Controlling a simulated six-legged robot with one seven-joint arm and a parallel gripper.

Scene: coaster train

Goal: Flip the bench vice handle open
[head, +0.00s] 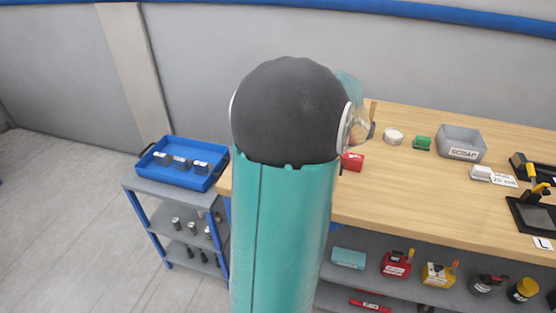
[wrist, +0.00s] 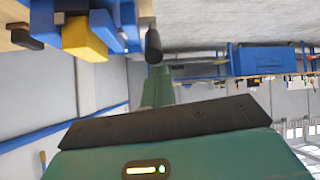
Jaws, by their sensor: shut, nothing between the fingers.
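In the wrist view, a blue and yellow device (wrist: 85,38), which looks like the bench vice, is at the upper left, cut off by the top edge. A light bar with a black grip (wrist: 153,46), which looks like its handle, hangs down in the picture beside it. My gripper (wrist: 157,75) is shut and empty, its narrow green tip just below the black grip. I cannot tell whether they touch. In the head view my teal arm with its black joint fills the middle and hides the gripper. I cannot make out the vice there.
In the head view, a wooden bench (head: 420,215) holds a grey scrap bin (head: 461,143), a red block (head: 352,162) and black-and-yellow fixtures (head: 525,170). Boxes sit on the shelf below. A cart with a blue tray (head: 184,165) stands left. The floor at far left is clear.

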